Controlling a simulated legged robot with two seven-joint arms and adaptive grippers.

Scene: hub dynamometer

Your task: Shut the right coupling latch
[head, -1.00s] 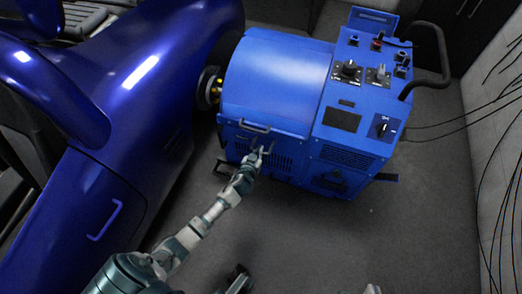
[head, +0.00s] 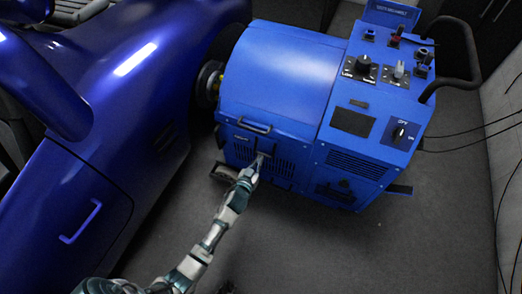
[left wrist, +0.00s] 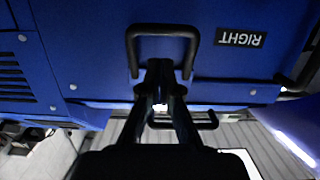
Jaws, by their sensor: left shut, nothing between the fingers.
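The blue dynamometer cabinet (head: 275,75) stands in the middle of the head view. In the left wrist view a black U-shaped latch handle (left wrist: 163,30) is on a blue panel beside a label reading "RIGHT" (left wrist: 241,38), which appears upside down. My left gripper (head: 259,159) is at the cabinet's front, below a grab handle (head: 253,126). In the left wrist view its fingertips (left wrist: 160,70) are together, within the open end of the U-shaped handle. I cannot tell whether they touch it. Nothing is between the fingers. My right gripper is out of view.
A control panel with knobs (head: 385,70) tops the cabinet's right side. Grey floor (head: 300,245) is clear in front.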

